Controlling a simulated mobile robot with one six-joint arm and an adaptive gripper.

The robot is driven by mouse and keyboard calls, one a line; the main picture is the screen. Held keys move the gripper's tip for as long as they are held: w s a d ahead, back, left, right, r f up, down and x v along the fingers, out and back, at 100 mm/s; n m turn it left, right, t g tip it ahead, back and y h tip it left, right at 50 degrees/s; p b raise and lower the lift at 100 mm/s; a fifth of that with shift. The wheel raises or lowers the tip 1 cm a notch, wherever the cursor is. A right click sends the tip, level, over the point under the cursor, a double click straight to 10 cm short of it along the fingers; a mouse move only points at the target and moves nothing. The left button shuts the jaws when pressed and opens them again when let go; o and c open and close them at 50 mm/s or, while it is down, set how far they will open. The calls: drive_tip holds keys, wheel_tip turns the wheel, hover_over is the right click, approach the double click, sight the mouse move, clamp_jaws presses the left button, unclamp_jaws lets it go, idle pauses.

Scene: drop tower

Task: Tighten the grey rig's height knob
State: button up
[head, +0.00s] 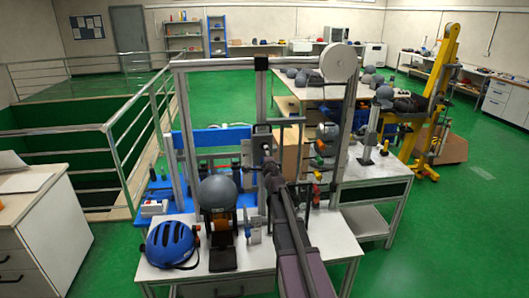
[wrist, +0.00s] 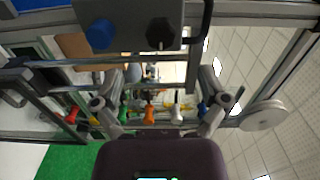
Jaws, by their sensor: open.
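The grey rig is a tall metal frame (head: 181,130) standing on the white table. In the wrist view, a grey block (wrist: 125,12) crosses the top of the picture. It bears a blue round knob (wrist: 100,34) and a black knob (wrist: 160,33) with a pale mark. I cannot tell from the pictures which one sets the height. My gripper (wrist: 155,85) is open with nothing between its fingers, and both knobs appear beyond the fingertips, apart from them. In the head view, my gripper (head: 268,168) is at the rig's middle, small and partly hidden by my arm.
Several coloured handles (head: 318,162) line the rig's right side.

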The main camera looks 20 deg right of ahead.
drive_tip(key=shift+v, duration=1.05)
drive_tip(key=s+a+f+n+g+y, duration=0.25)
drive_tip(key=a+n+y, duration=0.3)
drive_tip(key=a, duration=0.35)
drive_tip(key=s+a+f+n+g+y, duration=0.1)
drive_tip(key=s+a+f+n+y, duration=0.2)
drive_tip(key=a+n, duration=0.5)
drive_tip(key=s+a+f+n+g+y, duration=0.2)
drive_tip(key=s+a+f+n+g, duration=0.2)
drive_tip(key=s+a+f+g, duration=0.4)
drive_tip(key=s+f+n+g+h, duration=0.1)
drive_tip(key=s+f+g+h, duration=0.1)
drive_tip(key=s, duration=0.6)
drive_tip(key=s+f+n+g+h, duration=0.2)
drive_tip(key=s+f+g+h, duration=0.1)
drive_tip(key=s, duration=0.6)
drive_tip(key=shift+g, duration=0.45)
